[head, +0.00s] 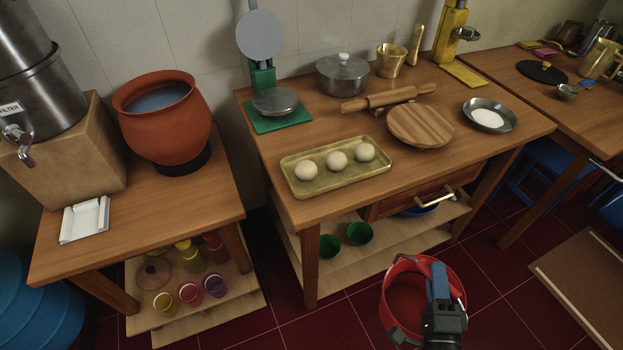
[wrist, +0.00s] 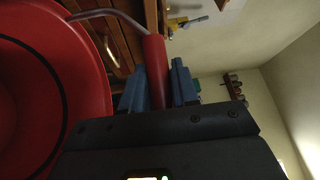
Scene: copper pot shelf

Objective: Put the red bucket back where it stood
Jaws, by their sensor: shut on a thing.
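The red bucket (head: 396,312) is in the lower right middle of the head view, in front of the middle table. Its open top faces up towards the camera. My gripper (head: 440,280) is at the bucket's right side, with its blue fingers over the rim area. In the wrist view my gripper (wrist: 158,88) is shut on the red grip of the bucket's wire handle, one blue finger on each side. The bucket (wrist: 95,75) fills the left of that view. I cannot tell whether its bottom touches the floor; it is out of sight.
The middle table (head: 290,212) has a lower shelf (head: 395,242) with green bowls (head: 358,233) and a drawer handle (head: 437,199) jutting out. A brown board (head: 585,285) lies at the right. Red tiled floor (head: 500,290) is clear between bucket and board.

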